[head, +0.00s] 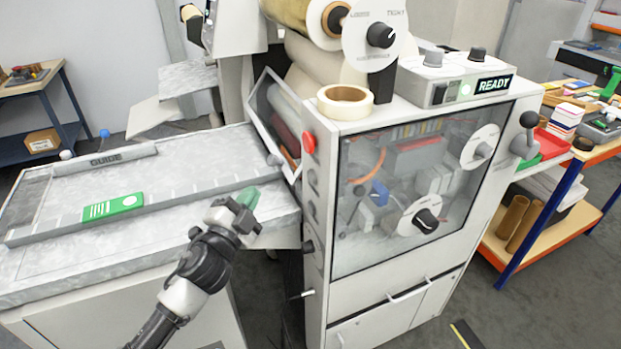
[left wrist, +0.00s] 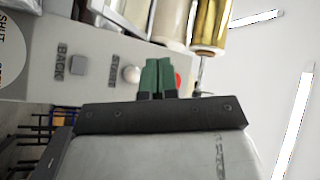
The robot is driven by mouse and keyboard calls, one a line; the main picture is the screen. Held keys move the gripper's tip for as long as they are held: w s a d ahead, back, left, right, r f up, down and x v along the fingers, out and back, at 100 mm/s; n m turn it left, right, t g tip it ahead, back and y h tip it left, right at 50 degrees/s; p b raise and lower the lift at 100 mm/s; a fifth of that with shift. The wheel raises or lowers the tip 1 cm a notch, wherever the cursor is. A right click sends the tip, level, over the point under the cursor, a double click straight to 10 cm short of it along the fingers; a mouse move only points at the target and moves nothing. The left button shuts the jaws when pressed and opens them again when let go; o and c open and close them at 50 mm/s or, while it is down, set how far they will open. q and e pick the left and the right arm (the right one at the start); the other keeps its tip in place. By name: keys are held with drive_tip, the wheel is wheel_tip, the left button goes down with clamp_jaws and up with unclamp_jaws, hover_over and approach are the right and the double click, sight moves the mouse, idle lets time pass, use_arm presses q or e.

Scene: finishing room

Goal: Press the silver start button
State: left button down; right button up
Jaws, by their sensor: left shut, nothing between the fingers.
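The silver start button (left wrist: 131,74) is a small round knob beside the word START on a light panel in the left wrist view. In the head view I cannot clearly make it out on the narrow side panel of the machine (head: 318,220). My left gripper (head: 247,197) has green fingertips, shut and empty, over the right end of the grey feed table (head: 60,262). In the left wrist view the shut fingers (left wrist: 157,76) appear between the silver button and a red button (left wrist: 179,80). I see no contact with the panel. My right gripper is out of view.
The red button (head: 308,142) tops the machine's side panel. A green card (head: 113,207) lies on the feed table. A tape roll (head: 345,101) and a READY display (head: 494,84) are on top.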

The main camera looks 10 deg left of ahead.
sight(312, 177)
use_arm(q)
drive_tip(key=shift+r, duration=0.15)
drive_tip(key=w+d+b, duration=0.1)
drive_tip(key=w+d, duration=0.4)
drive_tip(key=d, duration=0.2)
drive_tip(key=shift+d, duration=0.2)
idle(0.4)
drive_tip(key=shift+w+d, duration=0.1)
idle(1.9)
drive_tip(key=shift+w+d, duration=0.15)
drive_tip(key=shift+d, duration=0.1)
